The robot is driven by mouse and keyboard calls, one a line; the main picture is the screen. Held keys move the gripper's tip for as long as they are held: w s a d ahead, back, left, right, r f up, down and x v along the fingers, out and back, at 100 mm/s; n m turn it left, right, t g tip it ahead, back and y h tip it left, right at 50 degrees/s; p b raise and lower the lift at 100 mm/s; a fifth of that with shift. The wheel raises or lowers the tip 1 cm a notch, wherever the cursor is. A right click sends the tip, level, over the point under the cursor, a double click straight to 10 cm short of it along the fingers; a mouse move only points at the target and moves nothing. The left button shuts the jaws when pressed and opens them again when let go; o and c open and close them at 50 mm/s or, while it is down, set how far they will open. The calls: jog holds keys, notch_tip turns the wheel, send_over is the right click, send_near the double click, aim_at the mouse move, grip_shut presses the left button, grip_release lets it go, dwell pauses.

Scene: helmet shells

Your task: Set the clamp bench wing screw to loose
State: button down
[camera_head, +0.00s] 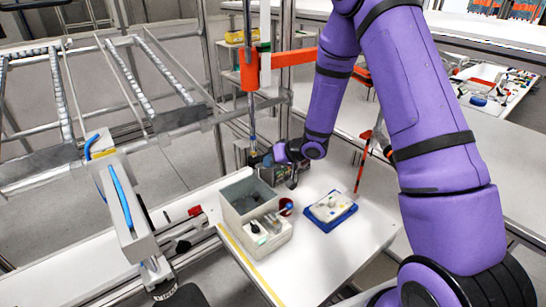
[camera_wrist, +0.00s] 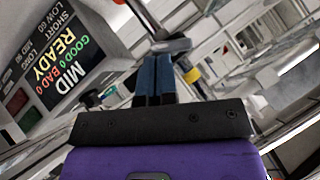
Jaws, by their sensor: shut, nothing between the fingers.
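My gripper (camera_wrist: 155,72) is shut, its two blue fingers pressed together with nothing between them. In the wrist view a grey winged piece (camera_wrist: 172,45) that looks like the wing screw lies just beyond the fingertips, at the foot of a slanted rod. I cannot tell whether the fingers touch it, or whether it is loose or tight. In the head view my purple arm reaches down to the back of the white table, beside a dark fixture (camera_head: 257,160) that may be the clamp bench. My wrist hides most of the fingers and the screw there.
A grey bin (camera_head: 234,208), a blue tray with parts (camera_head: 346,217) and a small red cup (camera_head: 286,204) stand on the white table (camera_head: 308,265). A screen (camera_wrist: 50,50) reads READY, GOOD 0, BAD 0 and MID. An orange arm (camera_head: 293,57) on a post stands behind.

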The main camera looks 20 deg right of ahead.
jog(key=shift+d+f+m+y, duration=0.15)
jog(key=shift+f+m+y, duration=0.1)
jog(key=shift+m+y, duration=0.25)
dwell(0.6)
jog(key=f+m+y, duration=0.1)
jog(key=m+y, duration=0.1)
jog(key=y, duration=0.1)
jog(key=shift+d+f+y, duration=0.15)
jog(key=shift+f+y, duration=0.15)
jog(key=shift+f, duration=0.25)
jog(key=shift+s+f, duration=0.1)
jog(key=shift+f, duration=0.2)
jog(key=shift+s+a+f, duration=0.1)
jog(key=shift+a+f, duration=0.05)
jog(key=shift+a, duration=0.1)
dwell(0.7)
